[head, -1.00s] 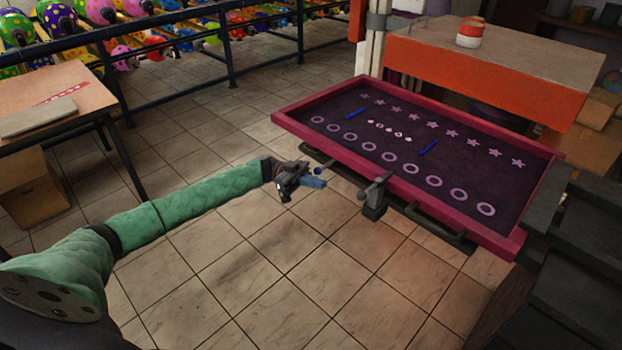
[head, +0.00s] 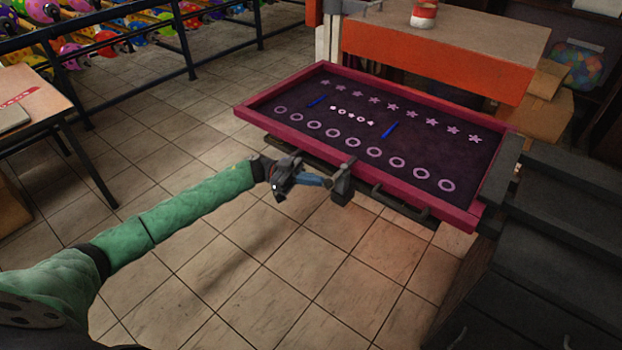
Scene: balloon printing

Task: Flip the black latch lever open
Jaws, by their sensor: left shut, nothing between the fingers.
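The black latch (head: 342,184) stands upright at the near edge of the magenta-framed printing screen (head: 345,171), left of a dark handle bar. Its small lever shows at the top, but I cannot tell its exact position. My left gripper (head: 324,181), at the end of the green-sleeved arm, is shut and empty. Its blue fingertips are just left of the latch and point right at it. I cannot tell whether they touch it. My right gripper is not in view.
A dark handle bar (head: 403,206) runs along the frame's near edge. A dark stepped structure (head: 565,215) stands at the right. An orange-fronted table (head: 430,66) is behind the screen. A wooden table (head: 35,95) is at the far left. The tiled floor in front is clear.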

